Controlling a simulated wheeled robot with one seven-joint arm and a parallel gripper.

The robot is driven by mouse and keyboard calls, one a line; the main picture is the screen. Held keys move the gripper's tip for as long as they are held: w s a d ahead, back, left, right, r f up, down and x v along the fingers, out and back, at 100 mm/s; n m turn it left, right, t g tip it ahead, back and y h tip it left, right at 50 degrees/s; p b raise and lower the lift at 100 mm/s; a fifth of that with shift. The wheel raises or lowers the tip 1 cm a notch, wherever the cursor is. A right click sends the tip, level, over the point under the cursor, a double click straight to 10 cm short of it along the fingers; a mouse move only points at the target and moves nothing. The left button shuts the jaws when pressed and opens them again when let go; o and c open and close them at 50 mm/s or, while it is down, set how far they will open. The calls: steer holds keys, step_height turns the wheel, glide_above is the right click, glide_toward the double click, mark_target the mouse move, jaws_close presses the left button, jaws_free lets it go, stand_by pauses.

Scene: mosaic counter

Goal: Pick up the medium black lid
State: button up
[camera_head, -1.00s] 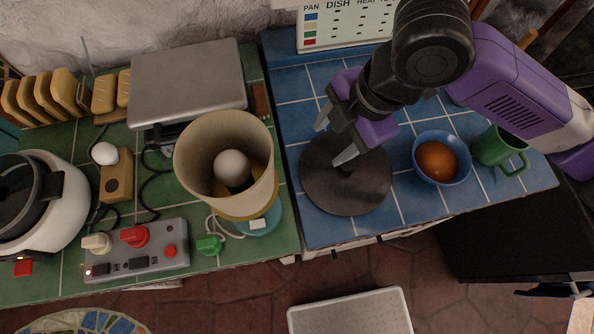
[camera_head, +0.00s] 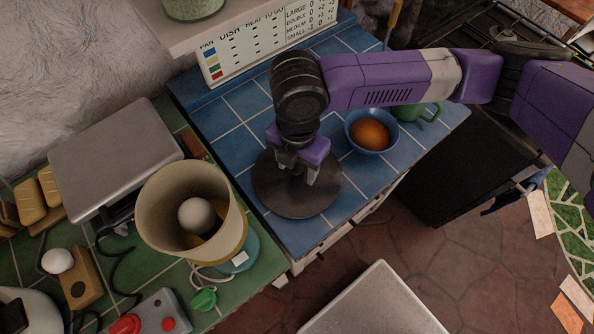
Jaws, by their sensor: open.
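A round, dark lid (camera_head: 270,194) lies flat on the blue tiled counter (camera_head: 240,103). My gripper (camera_head: 297,178) points down over the middle of the lid, with its jaws apart. The fingers and the purple gripper body hide the lid's centre and any knob there. I cannot tell whether the fingers touch the lid.
A cream cylinder (camera_head: 160,215) holding a white ball (camera_head: 195,215) stands to the left. A chart (camera_head: 262,50) stands behind. Blue tiles behind the lid are free.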

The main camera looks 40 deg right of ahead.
steer(key=shift+f, duration=0.15)
steer(key=shift+c, duration=0.3)
jaws_close()
